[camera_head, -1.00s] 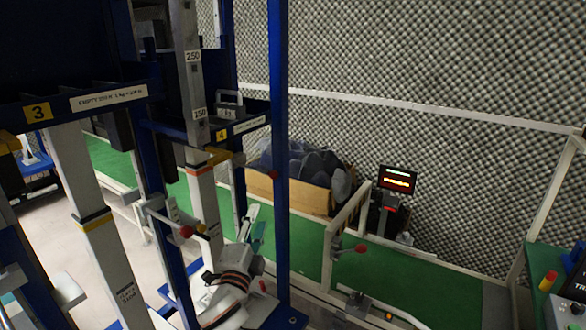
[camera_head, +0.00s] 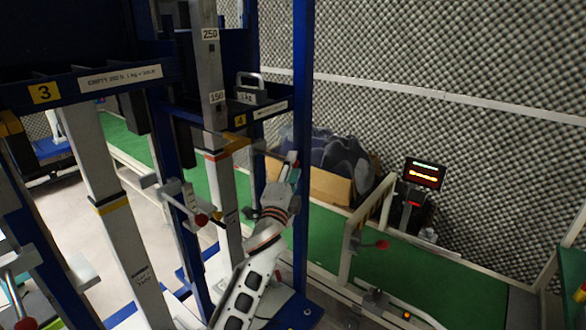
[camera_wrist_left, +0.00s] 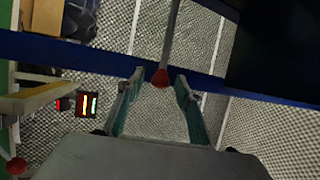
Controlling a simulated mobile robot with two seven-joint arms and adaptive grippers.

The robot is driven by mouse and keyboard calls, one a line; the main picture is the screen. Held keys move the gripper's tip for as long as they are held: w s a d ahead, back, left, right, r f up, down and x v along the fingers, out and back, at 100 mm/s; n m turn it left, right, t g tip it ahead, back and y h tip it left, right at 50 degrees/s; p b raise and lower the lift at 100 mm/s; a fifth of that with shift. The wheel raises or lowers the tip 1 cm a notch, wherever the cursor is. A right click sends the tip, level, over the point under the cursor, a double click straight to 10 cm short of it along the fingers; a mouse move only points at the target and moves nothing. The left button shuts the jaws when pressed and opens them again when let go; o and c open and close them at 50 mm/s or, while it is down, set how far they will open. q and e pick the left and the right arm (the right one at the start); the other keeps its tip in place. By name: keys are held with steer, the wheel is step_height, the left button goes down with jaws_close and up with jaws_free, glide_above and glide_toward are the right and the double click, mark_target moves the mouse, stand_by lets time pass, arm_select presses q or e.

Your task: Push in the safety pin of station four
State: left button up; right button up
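Station four carries a yellow "4" label (camera_head: 240,121) on its blue crossbar. Its safety pin looks like a thin grey rod with a red ball knob (camera_wrist_left: 160,78), seen in the left wrist view. My left gripper (camera_head: 288,170) is raised beside the blue post, just below the level of the crossbar. In the left wrist view its two teal-padded fingers (camera_wrist_left: 159,82) are apart, with the red knob between or just beyond their tips. A small gap shows on each side, and contact cannot be told. The pin's far end is hidden. My right gripper is not in view.
Station three (camera_head: 44,93) stands at the left. Another red knob (camera_head: 201,219) sits on a lever left of my arm. A cardboard box (camera_head: 330,187) with dark contents and a lit display (camera_head: 424,173) stand behind. The blue post (camera_head: 303,90) rises close beside the gripper.

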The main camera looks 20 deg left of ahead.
mark_target(273, 156)
arm_select(q)
steer(key=shift+c, duration=0.2)
jaws_close()
steer(key=w+a, duration=0.3)
steer(key=a, duration=0.5)
steer(key=shift+a+p, duration=0.2)
steer(key=shift+p, duration=0.25)
steer(key=shift+r, duration=0.1)
steer(key=shift+c, duration=0.8)
jaws_free()
steer(key=shift+o, duration=1)
steer(key=shift+w+a, duration=0.1)
